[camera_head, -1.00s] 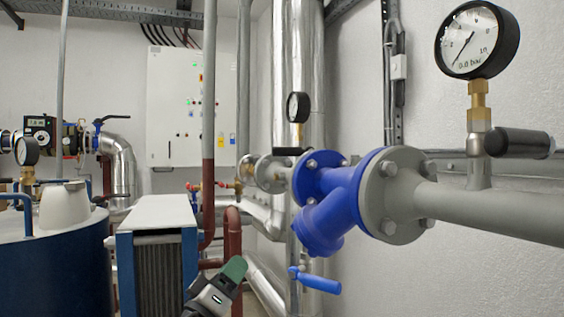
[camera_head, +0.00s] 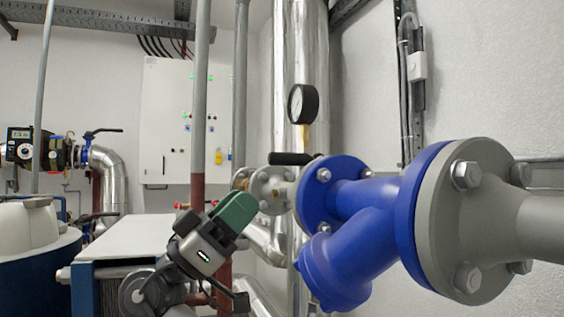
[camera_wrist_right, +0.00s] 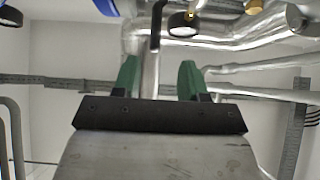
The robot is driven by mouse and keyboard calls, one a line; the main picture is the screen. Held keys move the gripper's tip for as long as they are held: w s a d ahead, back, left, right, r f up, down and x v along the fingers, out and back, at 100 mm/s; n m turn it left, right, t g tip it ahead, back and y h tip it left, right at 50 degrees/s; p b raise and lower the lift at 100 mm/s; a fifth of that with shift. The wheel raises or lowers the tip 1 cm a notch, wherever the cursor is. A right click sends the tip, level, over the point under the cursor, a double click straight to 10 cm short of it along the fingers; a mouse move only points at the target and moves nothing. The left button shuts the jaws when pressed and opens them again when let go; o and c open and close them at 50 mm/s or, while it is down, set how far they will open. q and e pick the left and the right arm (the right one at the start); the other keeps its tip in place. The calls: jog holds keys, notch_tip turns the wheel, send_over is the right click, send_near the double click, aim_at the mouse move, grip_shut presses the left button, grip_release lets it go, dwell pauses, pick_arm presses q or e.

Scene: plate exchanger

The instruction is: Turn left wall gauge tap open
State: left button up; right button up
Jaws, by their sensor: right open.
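The left wall gauge (camera_head: 303,104) is a round black-rimmed dial on a brass stem above the pipe. Its tap has a black handle (camera_head: 292,158) lying crosswise at the foot of the stem. My right gripper (camera_head: 236,212), with green fingers, is below and left of the handle, apart from it in the picture. In the right wrist view my right gripper (camera_wrist_right: 158,78) is open with nothing between its fingers. A black-rimmed gauge (camera_wrist_right: 183,24) shows beyond the fingertips there, beside a dark bent bar; I cannot tell whether this bar is the tap handle.
A blue Y-shaped fitting (camera_head: 365,215) with a large grey flange (camera_head: 470,220) fills the right foreground. A tall silver pipe (camera_head: 303,60) stands behind the gauge. A red-brown and grey vertical pipe (camera_head: 201,100) is near my right gripper. A white cabinet (camera_head: 165,120) is on the back wall.

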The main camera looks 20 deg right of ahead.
aim_at(282, 160)
jog(key=x, duration=0.3)
jog(key=p+x, duration=0.1)
jog(key=x, duration=0.5)
jog(key=shift+s+d+r+p, duration=0.15)
jog(key=shift+s+r+p, duration=0.1)
jog(key=shift+s+p, duration=0.1)
pick_arm(q)
jog(key=s, duration=0.3)
jog(key=s+a, duration=0.1)
jog(key=s, duration=0.1)
jog(key=shift+s+f, duration=0.2)
jog(key=shift+f, duration=0.1)
pick_arm(e)
jog(key=shift+w, duration=0.1)
grip_shut()
